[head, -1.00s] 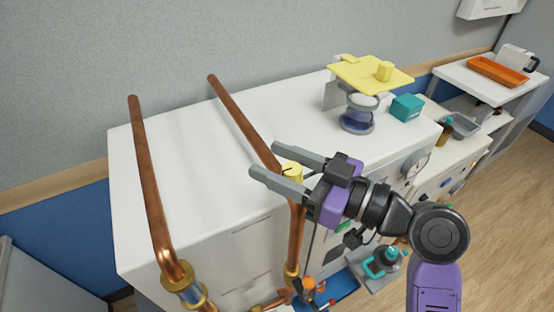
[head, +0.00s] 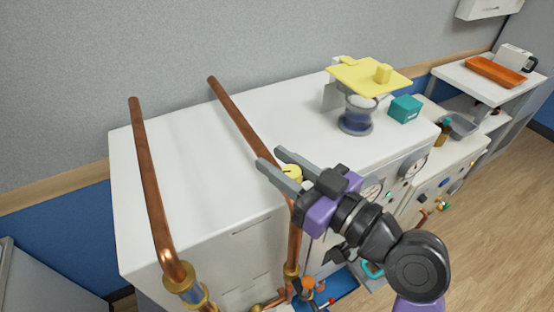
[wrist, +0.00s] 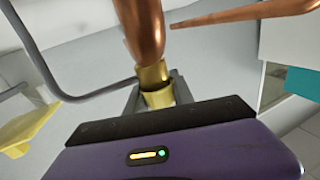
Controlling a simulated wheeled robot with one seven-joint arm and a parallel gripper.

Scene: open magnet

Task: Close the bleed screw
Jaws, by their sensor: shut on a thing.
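The bleed screw (head: 293,172) is a small yellow-brass cap at the bend of the right copper pipe (head: 244,120), by the front edge of the white cabinet. My gripper (head: 269,158) reaches it from the right, with one grey finger on each side, shut on it. In the wrist view the brass piece (wrist: 157,96) sits between my fingers (wrist: 157,93), just beyond the purple gripper body. The finger contact is partly hidden there.
Another copper pipe (head: 149,190) stands to the left. A yellow plate (head: 360,76) on a blue-and-white stand and a teal box (head: 405,109) are on the cabinet (head: 185,140). An orange tray (head: 496,70) lies on a farther unit.

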